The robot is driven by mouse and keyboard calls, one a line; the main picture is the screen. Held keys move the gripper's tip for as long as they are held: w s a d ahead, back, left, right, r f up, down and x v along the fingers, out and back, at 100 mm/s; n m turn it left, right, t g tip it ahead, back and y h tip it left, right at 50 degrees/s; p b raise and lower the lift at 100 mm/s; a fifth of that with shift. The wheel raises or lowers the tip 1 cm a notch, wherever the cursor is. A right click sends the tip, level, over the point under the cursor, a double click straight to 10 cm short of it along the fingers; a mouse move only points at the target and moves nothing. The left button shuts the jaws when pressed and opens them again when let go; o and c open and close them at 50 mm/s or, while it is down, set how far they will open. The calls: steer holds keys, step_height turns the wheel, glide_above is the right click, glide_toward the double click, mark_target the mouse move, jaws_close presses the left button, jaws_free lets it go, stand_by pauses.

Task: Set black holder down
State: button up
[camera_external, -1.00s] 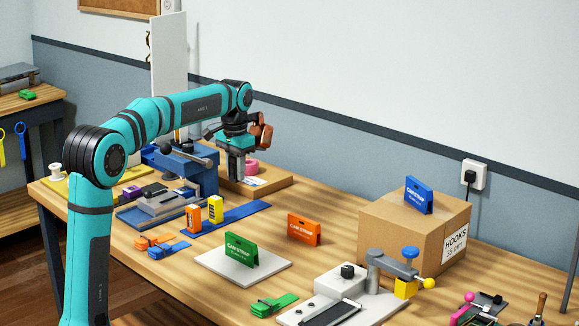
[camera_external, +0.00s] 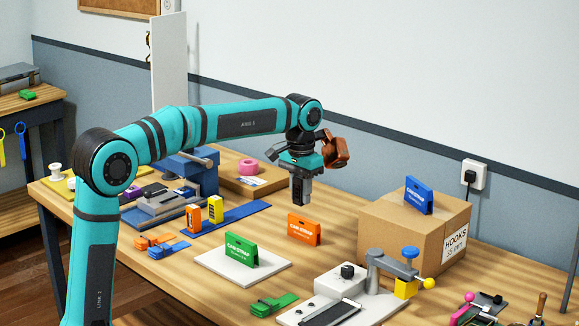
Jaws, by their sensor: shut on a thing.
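My gripper (camera_external: 300,198) points straight down over the middle of the bench, behind the orange cam-strap card and above the table top. It is shut on the black holder, which is hard to tell apart from the dark grey fingers in this view. The holder's outline and lower edge cannot be made out clearly.
The orange card (camera_external: 304,229) and the green card (camera_external: 241,249) on a pale board (camera_external: 214,262) stand in front. A cardboard box (camera_external: 388,239) with a blue card (camera_external: 419,195) stands right. A blue vise (camera_external: 203,174) and wooden tray (camera_external: 272,184) are left.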

glide_above(334, 263)
steer(key=shift+w+f, duration=0.1)
steer(key=shift+f, duration=4.95)
steer(key=shift+f, duration=0.15)
steer(key=o, duration=1)
steer(key=shift+o, duration=0.2)
step_height(334, 263, up, 12)
steer(key=shift+r, duration=0.2)
